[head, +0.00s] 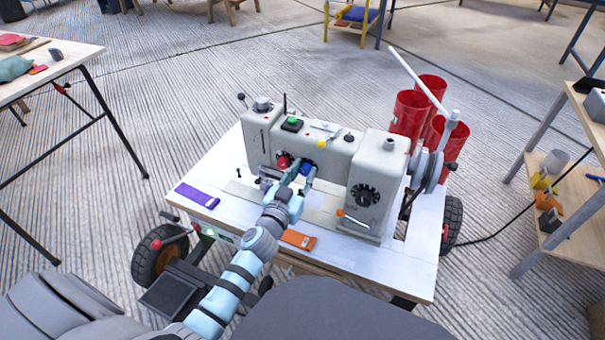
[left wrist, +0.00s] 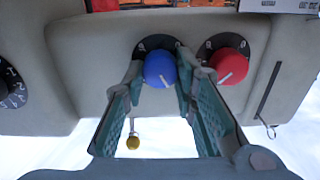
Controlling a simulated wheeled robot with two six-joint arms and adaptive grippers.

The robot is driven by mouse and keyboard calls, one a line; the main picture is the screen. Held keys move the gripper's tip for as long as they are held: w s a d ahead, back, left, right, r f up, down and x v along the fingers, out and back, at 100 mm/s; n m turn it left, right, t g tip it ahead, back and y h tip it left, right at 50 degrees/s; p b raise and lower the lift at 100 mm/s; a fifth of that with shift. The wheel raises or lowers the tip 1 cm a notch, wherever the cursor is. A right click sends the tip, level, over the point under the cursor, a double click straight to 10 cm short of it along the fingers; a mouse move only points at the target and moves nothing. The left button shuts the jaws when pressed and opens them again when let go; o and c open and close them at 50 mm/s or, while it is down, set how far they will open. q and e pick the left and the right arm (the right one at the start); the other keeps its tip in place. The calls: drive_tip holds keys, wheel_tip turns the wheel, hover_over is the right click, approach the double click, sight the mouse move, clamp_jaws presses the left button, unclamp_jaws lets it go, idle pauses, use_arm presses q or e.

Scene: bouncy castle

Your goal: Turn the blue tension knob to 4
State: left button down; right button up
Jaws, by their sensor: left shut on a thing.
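The blue tension knob (left wrist: 160,69) sits on a dark dial on the grey sewing machine (head: 330,150). In the left wrist view it is between the fingertips of my left gripper (left wrist: 158,80), which is shut on it. A pale pointer line shows on the knob; the dial's numbers are mostly hidden or too small to read. In the head view the knob (head: 307,169) shows partly behind the gripper. A red knob (left wrist: 229,66) on its own dial is just right of it in the wrist view, close to one finger. My right gripper is not in view.
The machine stands on a white wheeled table (head: 390,265). A purple strip (head: 197,195) and an orange strip (head: 298,239) lie near its front edge.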

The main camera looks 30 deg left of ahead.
use_arm(q)
drive_tip(key=m, duration=0.2)
drive_tip(key=shift+m, duration=0.4)
drive_tip(key=m, duration=0.3)
drive_tip(key=shift+d+m, duration=0.1)
drive_tip(key=shift+m, duration=0.2)
drive_tip(key=m, duration=0.5)
drive_tip(key=shift+f, duration=0.15)
drive_tip(key=shift+d+m, duration=0.1)
drive_tip(key=shift+m, duration=1.3)
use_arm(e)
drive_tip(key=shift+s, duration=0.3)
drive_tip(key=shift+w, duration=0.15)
use_arm(q)
drive_tip(key=c, duration=1.4)
unclamp_jaws()
drive_tip(key=shift+c, duration=0.2)
drive_tip(key=shift+o, duration=0.7)
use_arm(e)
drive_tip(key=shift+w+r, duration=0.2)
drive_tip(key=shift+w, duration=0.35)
